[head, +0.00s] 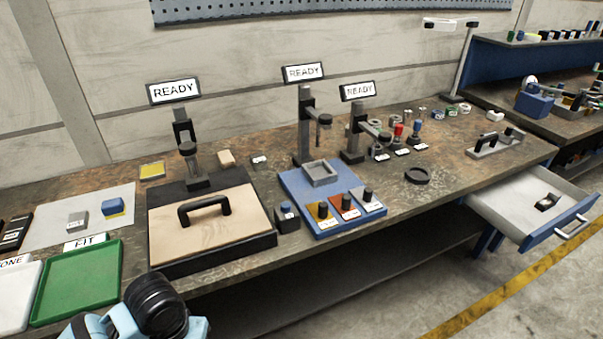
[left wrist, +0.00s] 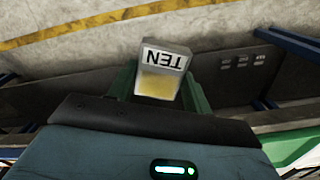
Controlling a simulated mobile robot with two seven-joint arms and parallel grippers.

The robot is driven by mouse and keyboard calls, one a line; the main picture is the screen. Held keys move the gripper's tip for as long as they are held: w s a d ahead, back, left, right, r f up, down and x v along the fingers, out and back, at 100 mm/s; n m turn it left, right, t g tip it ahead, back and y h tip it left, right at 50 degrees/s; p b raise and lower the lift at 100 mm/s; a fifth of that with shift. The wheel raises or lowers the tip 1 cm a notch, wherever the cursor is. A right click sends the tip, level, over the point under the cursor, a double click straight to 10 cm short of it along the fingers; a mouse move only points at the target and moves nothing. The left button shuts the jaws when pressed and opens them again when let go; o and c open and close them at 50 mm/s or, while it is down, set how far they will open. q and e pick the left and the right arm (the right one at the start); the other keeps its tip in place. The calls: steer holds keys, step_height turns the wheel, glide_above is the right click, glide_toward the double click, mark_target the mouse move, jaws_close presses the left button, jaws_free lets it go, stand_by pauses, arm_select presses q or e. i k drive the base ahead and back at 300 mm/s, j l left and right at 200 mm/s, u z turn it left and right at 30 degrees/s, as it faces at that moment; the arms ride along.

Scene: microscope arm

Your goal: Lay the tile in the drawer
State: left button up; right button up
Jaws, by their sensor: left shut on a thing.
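My left gripper (left wrist: 160,88) is shut on a small block-like tile (left wrist: 165,56), seen in the left wrist view between its two green fingers. The tile is grey with a white label reading TEN, upside down in that view, and a yellow patch below it. The tile and the left fingers do not show in the head view. The drawer (head: 500,188) stands pulled open at the right end of the bench in the head view, with a pale inside and a blue front. A small black item (head: 547,202) lies in it. My right gripper is in neither view.
A green tray marked FIT (head: 75,285) and a white tray (head: 15,290) are at the bench's left front. A black-framed board with a handle (head: 205,212) and a blue fixture plate (head: 310,205) stand mid-bench. The floor before the drawer is clear.

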mark_target(507, 212)
steer(key=i+l, duration=0.15)
steer(key=l, duration=0.45)
steer(key=i+l, duration=0.15)
steer(key=l, duration=0.5)
steer(key=i+l+u, duration=0.1)
steer(key=l, duration=0.5)
steer(key=i+l, duration=0.2)
steer(key=l, duration=0.45)
steer(key=i+l, duration=0.1)
steer(key=l, duration=0.55)
steer(key=i+l, duration=0.15)
steer(key=l, duration=0.5)
steer(key=i+l+u, duration=0.1)
steer(key=l, duration=0.5)
steer(key=i+l, duration=0.15)
steer(key=l, duration=0.5)
